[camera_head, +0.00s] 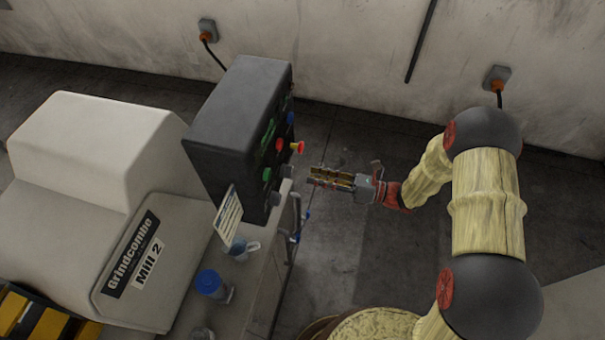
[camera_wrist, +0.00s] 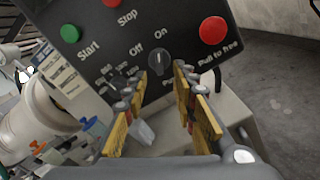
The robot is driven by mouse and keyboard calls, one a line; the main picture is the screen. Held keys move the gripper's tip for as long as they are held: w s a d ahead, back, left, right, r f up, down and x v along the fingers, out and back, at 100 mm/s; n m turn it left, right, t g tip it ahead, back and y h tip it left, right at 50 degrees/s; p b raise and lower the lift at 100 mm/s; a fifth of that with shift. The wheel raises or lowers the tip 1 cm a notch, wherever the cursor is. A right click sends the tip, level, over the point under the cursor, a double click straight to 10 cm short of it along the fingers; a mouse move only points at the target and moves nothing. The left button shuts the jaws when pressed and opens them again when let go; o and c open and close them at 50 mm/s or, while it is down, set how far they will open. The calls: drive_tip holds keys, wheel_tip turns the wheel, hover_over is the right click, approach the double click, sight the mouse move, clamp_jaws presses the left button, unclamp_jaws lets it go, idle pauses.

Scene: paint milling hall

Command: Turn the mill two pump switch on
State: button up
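The dark control box (camera_head: 235,115) stands on the machine labelled Mill 2 (camera_head: 148,262). In the wrist view, its panel has a black rotary knob (camera_wrist: 159,62) with "Off" at its upper left and "On" above it. The lettering below starts with "Pu" and is mostly hidden. I cannot clearly tell which mark the knob points to. My gripper (camera_head: 318,178) is in front of the panel, apart from it. In the wrist view, my gripper (camera_wrist: 160,80) is open and empty, with one finger on either side below the knob.
A red "Pull to free" button (camera_wrist: 213,30) is right of the knob, and a green Start button (camera_wrist: 70,33) is at upper left. Another dial (camera_wrist: 118,82) is near the left finger. A blue-lidded container (camera_head: 211,284) and a mug (camera_head: 242,248) stand below the box.

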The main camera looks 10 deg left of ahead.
drive_tip(key=shift+s+d, duration=0.2)
drive_tip(key=shift+d, duration=2.45)
